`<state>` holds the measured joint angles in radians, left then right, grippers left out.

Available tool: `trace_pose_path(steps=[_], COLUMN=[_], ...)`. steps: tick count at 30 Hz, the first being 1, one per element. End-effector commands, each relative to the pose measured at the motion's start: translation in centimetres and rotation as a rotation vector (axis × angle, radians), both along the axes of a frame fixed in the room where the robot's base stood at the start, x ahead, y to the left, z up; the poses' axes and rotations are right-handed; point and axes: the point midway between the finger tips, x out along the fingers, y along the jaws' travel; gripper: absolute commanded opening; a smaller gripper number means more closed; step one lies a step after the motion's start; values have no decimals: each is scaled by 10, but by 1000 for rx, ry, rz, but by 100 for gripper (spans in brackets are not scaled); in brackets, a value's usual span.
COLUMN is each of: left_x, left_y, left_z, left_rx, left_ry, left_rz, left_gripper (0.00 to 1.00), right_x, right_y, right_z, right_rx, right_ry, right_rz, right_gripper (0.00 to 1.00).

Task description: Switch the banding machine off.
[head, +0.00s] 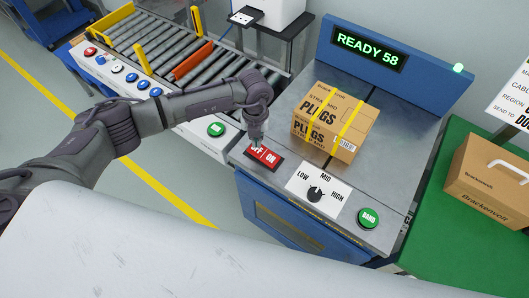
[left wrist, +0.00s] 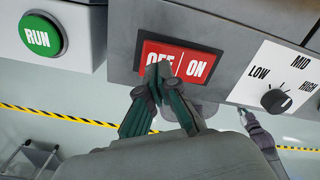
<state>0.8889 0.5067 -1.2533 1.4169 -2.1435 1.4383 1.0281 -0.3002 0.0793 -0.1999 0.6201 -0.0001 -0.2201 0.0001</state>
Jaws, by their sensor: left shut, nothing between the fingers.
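The banding machine (head: 292,105) has a blue body and a grey top, and its display (head: 368,47) reads "READY 58". A red rocker switch (head: 263,157) marked OFF and ON sits at its front left corner. It also shows large in the left wrist view (left wrist: 196,69). My left gripper (head: 256,139) is shut and empty, pointing down at the OFF half. Its fingertips (left wrist: 162,72) cover part of the word OFF; I cannot tell whether they touch it. What looks like my right arm (left wrist: 262,138) shows small in the left wrist view, its fingers unclear.
A strapped box of plugs (head: 333,118) stands on the machine behind the switch. A dial (head: 315,194) and a green BAND button (head: 368,217) lie to the right. A roller conveyor (head: 190,75) with a green RUN button (head: 216,129) is left. A green lamp (head: 458,68) glows.

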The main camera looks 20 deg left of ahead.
Motion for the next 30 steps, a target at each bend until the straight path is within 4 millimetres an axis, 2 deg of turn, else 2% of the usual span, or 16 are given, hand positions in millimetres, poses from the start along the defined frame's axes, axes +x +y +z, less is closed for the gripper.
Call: trace_pose_path(steps=[30], left_x=[0], left_y=[0], left_z=[-16], left_rx=[0], left_ry=[0], left_rz=[0], left_gripper=[0], right_x=[0], right_y=[0], right_z=[-13], right_rx=[0], right_ry=[0], right_rz=[0], right_gripper=[0])
